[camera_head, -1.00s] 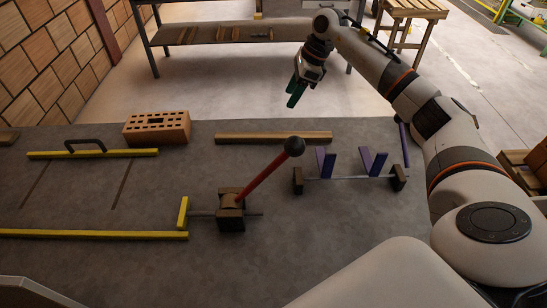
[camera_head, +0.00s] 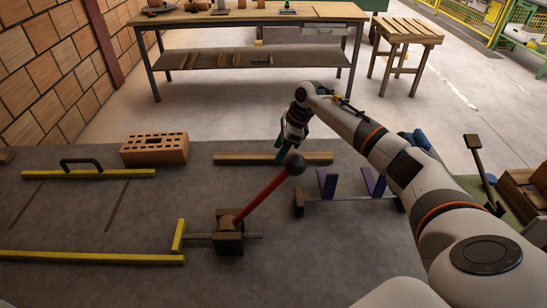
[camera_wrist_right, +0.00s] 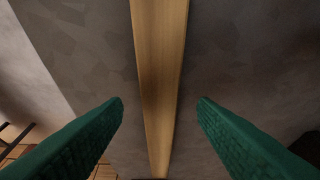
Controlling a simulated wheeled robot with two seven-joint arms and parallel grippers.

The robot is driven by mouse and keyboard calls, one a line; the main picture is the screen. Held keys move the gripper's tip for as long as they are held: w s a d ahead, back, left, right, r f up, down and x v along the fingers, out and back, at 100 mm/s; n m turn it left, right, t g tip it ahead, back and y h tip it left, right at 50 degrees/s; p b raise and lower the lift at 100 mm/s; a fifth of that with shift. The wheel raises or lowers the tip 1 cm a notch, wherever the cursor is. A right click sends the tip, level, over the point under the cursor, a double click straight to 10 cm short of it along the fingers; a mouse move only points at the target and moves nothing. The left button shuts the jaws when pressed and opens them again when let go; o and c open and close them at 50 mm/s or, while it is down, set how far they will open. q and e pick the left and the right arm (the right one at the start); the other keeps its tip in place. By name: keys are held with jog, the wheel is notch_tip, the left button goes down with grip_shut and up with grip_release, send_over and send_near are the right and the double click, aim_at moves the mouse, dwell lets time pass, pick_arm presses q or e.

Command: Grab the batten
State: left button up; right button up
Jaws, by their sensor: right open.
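The batten (camera_head: 238,159) is a long pale wooden strip lying flat near the far edge of the grey worktop. My right gripper (camera_head: 281,150) is over its right half, and the lever's black knob hides part of the hand. In the right wrist view the batten (camera_wrist_right: 160,60) runs up and down the picture between the two green fingers. The right gripper (camera_wrist_right: 161,102) is open, with a gap on each side of the batten. Its height above the worktop is hard to judge. My left gripper is not in view.
A red lever with a black knob (camera_head: 295,164) stands in front of the batten. Purple uprights on a rod (camera_head: 345,198) stand to the right. A perforated brick (camera_head: 155,149) and yellow bars (camera_head: 90,174) lie to the left. A workbench (camera_head: 255,60) stands beyond.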

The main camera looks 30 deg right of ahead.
jog(key=shift+x, duration=1.1)
jog(key=c, duration=1.1)
